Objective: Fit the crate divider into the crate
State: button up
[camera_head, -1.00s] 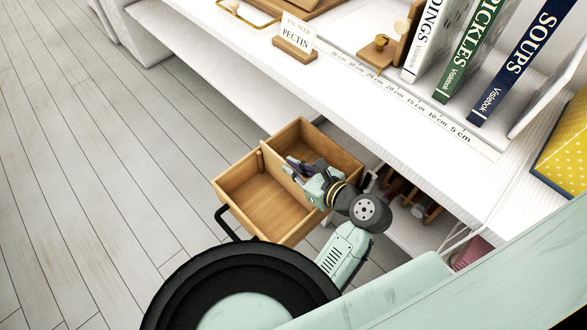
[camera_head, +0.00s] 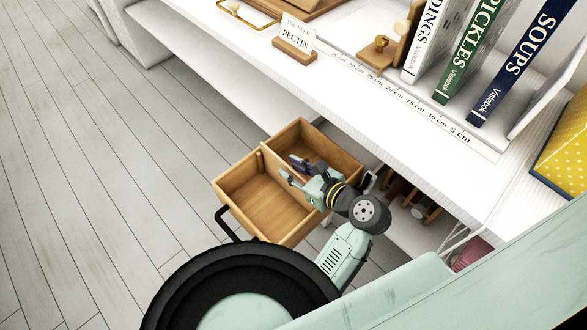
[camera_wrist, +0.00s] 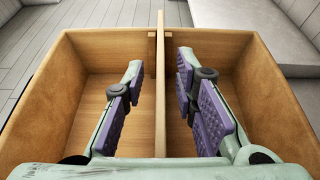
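The wooden crate (camera_head: 338,152) projects from under the white counter as an open-topped box. The wooden divider (camera_wrist: 160,75) stands upright inside it, parting it into a left and a right compartment in the wrist view. Its far end is at a small wooden guide on the far wall, and its top edge sits at or slightly above the rim. The divider also shows in the head view (camera_head: 274,163). My gripper (camera_wrist: 157,100) is open, with one purple-padded finger on each side of the divider and visible gaps between. Its lower edge is hard to see.
The white counter (camera_head: 230,50) overhangs beside the crate. It carries books (camera_head: 465,50), a pectin sign (camera_head: 295,40) and a yellow dotted box (camera_head: 565,150). Wooden items (camera_head: 400,195) sit on the lower shelf to the right. The floor left of the crate is clear.

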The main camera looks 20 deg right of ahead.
jog(key=v, duration=1.1)
jog(key=shift+r+p, duration=0.1)
jog(key=shift+p, duration=0.3)
jog(key=shift+s+d+r, duration=0.15)
jog(key=shift+s, duration=0.35)
